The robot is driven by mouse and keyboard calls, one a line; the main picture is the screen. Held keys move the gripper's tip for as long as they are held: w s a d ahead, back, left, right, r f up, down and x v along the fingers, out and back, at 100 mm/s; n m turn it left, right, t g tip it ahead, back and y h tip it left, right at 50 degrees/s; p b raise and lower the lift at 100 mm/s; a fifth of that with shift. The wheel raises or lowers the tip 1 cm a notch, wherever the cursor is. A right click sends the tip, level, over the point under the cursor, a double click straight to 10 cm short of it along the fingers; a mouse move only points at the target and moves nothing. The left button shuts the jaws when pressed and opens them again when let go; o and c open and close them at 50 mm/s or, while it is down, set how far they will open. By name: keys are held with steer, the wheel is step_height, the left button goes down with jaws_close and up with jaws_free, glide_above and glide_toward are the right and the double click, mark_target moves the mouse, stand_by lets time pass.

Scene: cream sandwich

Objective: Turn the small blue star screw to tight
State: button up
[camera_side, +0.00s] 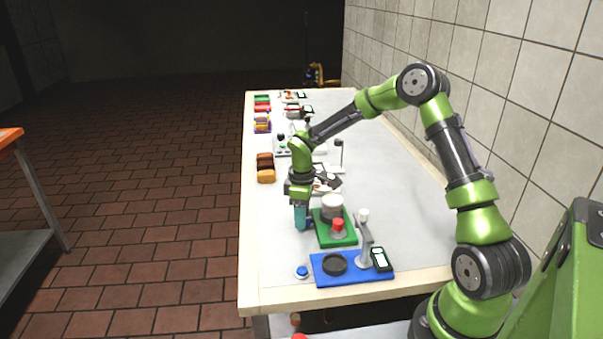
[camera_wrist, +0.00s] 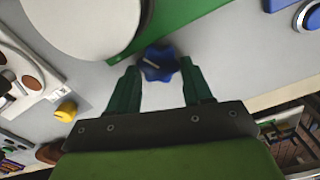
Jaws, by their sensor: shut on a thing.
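The small blue star screw (camera_wrist: 158,63) sits beside the edge of a green board in the wrist view. It has a pale line across its top. My gripper (camera_wrist: 160,78) has one green finger on each side of it and is shut on it. In the side view my gripper (camera_side: 301,226) points down at the left edge of the green board (camera_side: 349,238). There a bit of dark blue, the screw (camera_side: 310,224), shows beside the fingers. Where exactly the fingers touch the screw is hard to see.
A white-topped cylinder (camera_side: 332,207) and a red button (camera_side: 338,225) stand on the green board. A blue board (camera_side: 322,277) with a black ring lies nearer, with a round blue button (camera_side: 302,272) beside it. A bread-like block (camera_side: 265,168) lies farther back. The table's left edge is close.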

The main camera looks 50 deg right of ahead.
steer(key=shift+m, duration=0.5)
steer(key=o, duration=1)
steer(key=shift+o, duration=0.2)
step_height(320, 180, up, 17)
steer(key=shift+d, duration=0.1)
